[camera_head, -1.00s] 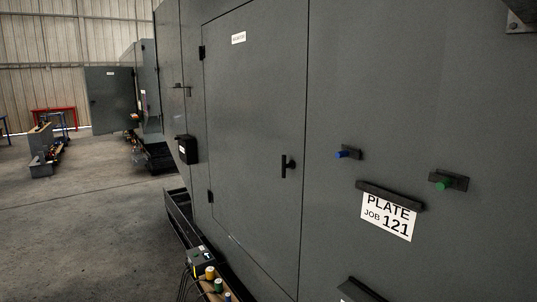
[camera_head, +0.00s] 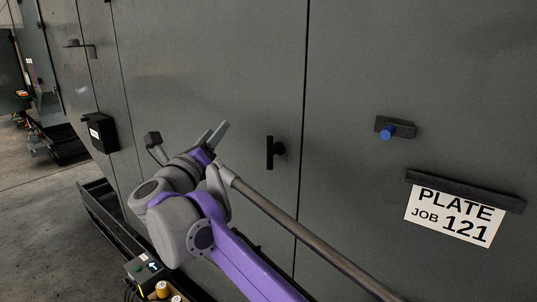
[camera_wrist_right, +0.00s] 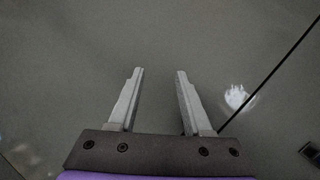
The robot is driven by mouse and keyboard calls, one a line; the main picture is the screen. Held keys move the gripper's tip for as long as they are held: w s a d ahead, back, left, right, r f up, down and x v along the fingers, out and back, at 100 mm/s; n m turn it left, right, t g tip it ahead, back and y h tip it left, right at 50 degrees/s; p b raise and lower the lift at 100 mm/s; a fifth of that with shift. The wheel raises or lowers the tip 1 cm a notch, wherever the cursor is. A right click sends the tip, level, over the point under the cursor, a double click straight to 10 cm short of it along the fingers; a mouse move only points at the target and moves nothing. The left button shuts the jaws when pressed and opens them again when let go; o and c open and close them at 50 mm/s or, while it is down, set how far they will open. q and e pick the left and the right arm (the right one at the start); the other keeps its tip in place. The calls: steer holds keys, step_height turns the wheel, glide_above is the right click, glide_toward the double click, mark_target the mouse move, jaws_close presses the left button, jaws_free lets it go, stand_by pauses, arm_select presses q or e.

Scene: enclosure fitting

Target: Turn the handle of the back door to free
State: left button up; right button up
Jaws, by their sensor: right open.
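The door (camera_head: 205,70) is a dark grey panel flush in the grey enclosure wall, and it looks shut. Its black handle (camera_head: 270,153) stands upright near the seam at the door's right edge. My right gripper (camera_head: 219,132) is left of the handle and apart from it, with nothing between its fingers. The right wrist view shows its two fingers (camera_wrist_right: 160,73) spread in front of bare grey panel. I cannot make out the handle in that view. My left gripper is not in view.
A blue knob (camera_head: 388,131) and a "PLATE JOB 121" sign (camera_head: 452,216) are on the wall to the right. A black box (camera_head: 101,133) is fixed at the left.

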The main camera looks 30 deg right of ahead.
mark_target(268, 146)
steer(key=s+d+f+m+g+h, duration=0.25)
steer(key=s+m+g, duration=0.45)
steer(key=m+g, duration=0.5)
steer(key=shift+m+t+h, duration=0.25)
steer(key=shift+m+t, duration=0.15)
steer(key=shift+m, duration=0.1)
steer(key=d, duration=0.3)
steer(key=w+d, duration=0.1)
steer(key=d, duration=0.2)
steer(key=w+d+f+b, duration=0.1)
steer(key=d, duration=0.2)
steer(key=shift+w+d, duration=0.15)
steer(key=shift+d, duration=0.1)
jaws_close()
